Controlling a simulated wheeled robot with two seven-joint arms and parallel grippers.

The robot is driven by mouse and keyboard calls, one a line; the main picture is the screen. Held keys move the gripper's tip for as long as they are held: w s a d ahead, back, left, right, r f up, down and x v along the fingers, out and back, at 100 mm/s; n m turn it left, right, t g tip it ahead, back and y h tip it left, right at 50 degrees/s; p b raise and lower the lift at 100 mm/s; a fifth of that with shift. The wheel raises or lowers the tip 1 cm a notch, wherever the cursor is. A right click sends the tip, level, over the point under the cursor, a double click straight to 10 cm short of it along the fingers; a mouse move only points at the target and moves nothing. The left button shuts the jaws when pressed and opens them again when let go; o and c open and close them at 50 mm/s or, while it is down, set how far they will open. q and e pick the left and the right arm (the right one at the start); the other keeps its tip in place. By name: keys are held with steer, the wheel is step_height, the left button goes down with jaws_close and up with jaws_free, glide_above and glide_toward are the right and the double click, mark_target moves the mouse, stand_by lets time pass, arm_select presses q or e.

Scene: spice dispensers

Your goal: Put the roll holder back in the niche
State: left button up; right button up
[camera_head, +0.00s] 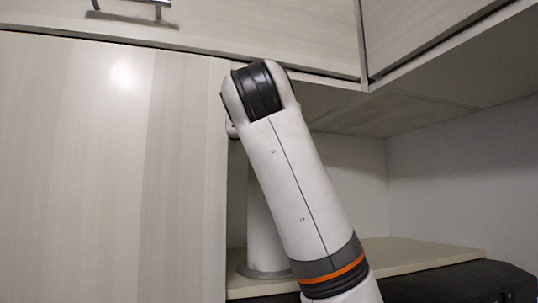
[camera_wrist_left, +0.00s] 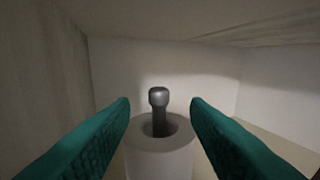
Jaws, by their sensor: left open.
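The roll holder shows in the left wrist view as a dark metal post with a rounded knob (camera_wrist_left: 158,98), rising from the core of a white paper roll (camera_wrist_left: 160,163). It looks upright. My left gripper (camera_wrist_left: 160,103) is open, with its teal fingers on either side of the knob and gaps showing; contact is not visible. In the head view the white roll (camera_head: 262,225) stands on a round base (camera_head: 258,272) inside the niche (camera_head: 352,170), partly hidden by my arm. The left gripper is hidden in the head view, and the right gripper is in neither view.
The niche has a pale shelf board (camera_head: 425,252), with bare room right of the roll. A tall cabinet panel (camera_head: 105,170) borders it on the left. An upper cabinet (camera_head: 280,30) overhangs it. A dark object (camera_head: 460,283) lies at the lower right.

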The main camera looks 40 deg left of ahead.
arm_select(q)
steer(key=b+v, duration=0.2)
steer(key=v, duration=0.3)
steer(key=shift+s+d, duration=0.25)
steer(key=shift+s, duration=0.05)
